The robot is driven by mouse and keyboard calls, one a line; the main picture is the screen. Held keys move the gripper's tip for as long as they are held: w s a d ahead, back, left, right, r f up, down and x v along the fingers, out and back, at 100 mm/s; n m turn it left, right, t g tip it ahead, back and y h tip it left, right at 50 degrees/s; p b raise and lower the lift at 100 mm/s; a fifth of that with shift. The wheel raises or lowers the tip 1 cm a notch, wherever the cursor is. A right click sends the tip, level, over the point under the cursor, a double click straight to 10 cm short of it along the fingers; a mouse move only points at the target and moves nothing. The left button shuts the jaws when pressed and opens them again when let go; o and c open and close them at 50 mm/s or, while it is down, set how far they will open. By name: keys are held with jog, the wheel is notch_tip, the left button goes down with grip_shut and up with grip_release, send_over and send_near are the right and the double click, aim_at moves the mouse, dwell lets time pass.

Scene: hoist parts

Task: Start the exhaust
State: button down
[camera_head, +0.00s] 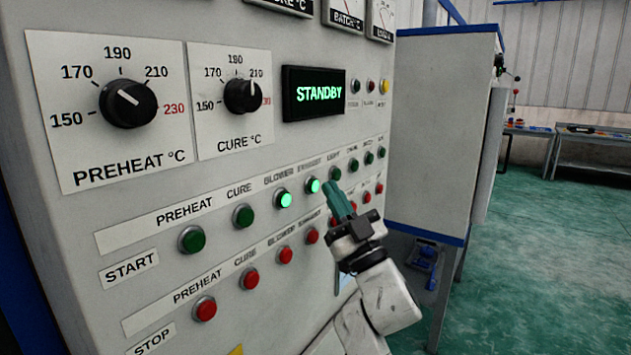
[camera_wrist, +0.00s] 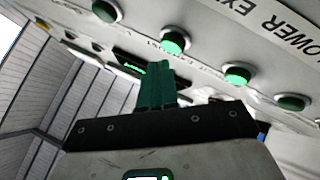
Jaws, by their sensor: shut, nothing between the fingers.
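The exhaust start button (camera_head: 312,185) is a green round button glowing bright in the START row of the grey control panel. In the wrist view the lit exhaust button (camera_wrist: 175,41) is just beyond my fingertips. My gripper (camera_head: 330,187) has its green fingers shut together and empty. The tips are just right of the exhaust button in the head view; a gap to the panel cannot be judged exactly. The blower start button (camera_head: 284,199) also glows green. The display (camera_head: 314,94) reads STANDBY.
The preheat (camera_head: 192,239) and cure (camera_head: 243,216) start buttons are dark green. Red stop buttons (camera_head: 285,254) run below, some partly hidden by my gripper. Two dials (camera_head: 128,102) are at upper left. A grey cabinet (camera_head: 427,135) stands right of the panel, with open green floor (camera_head: 540,250) beyond.

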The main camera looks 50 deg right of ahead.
jog(key=shift+s+d+p, duration=0.1)
jog(key=shift+s+p, duration=2.4)
jog(key=shift+p, duration=0.05)
